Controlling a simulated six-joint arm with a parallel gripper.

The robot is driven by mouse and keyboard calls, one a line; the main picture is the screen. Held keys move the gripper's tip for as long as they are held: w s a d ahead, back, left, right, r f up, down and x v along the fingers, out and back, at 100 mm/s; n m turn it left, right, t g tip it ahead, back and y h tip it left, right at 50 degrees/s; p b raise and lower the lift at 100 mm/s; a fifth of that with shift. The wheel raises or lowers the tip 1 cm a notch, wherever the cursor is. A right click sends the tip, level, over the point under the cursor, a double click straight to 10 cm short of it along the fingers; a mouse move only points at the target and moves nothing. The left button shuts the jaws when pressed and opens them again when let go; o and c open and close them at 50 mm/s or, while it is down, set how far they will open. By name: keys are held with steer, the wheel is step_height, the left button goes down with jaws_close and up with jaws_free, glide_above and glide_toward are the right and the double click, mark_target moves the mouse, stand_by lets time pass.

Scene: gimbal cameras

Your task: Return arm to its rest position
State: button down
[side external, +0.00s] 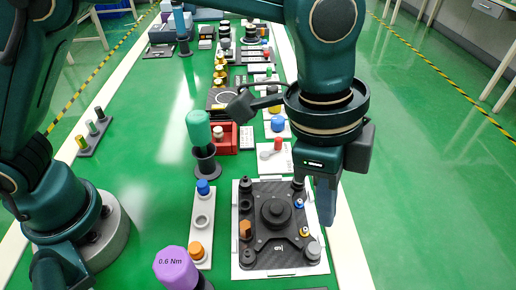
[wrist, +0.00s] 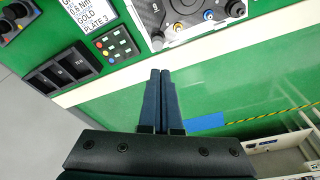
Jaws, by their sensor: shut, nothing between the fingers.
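My gripper (side external: 325,203) hangs pointing down from my arm, over the right edge of the white and black plate (side external: 315,269). It also shows in the wrist view (wrist: 160,72), with its two blue fingers together and nothing between them. The plate carries a round black hub (side external: 276,210) in its middle, with small coloured parts around it. In the wrist view the fingertips point at the bench's pale edge, below the plate. My arm stands at the left of the side view and reaches across the top.
A white strip (side external: 202,222) with blue and orange knobs lies left of the plate. A purple-topped 0.6 Nm tool (side external: 177,268) and a green-handled tool (side external: 199,130) stand upright nearby. Several parts trays line the bench behind. The wrist view shows a button box (wrist: 116,46) and black bins (wrist: 62,75).

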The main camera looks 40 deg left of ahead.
steer(key=w+a+r+n+t, duration=0.1)
steer(key=a+r+n+t, duration=0.15)
steer(key=a+r, duration=0.4)
steer(key=w+a+r+n+t, duration=0.1)
steer(key=a+r+n, duration=0.25)
steer(key=a, duration=0.55)
steer(key=s+a+f+n+t+y, duration=0.1)
steer(key=s+a+f+n+y, duration=0.1)
steer(key=s+a+f+n, duration=0.4)
steer(key=s+a+n, duration=0.2)
steer(key=s+a, duration=0.2)
steer(key=shift+a+n, duration=0.15)
steer(key=shift+n, duration=0.25)
steer(key=shift+f, duration=0.1)
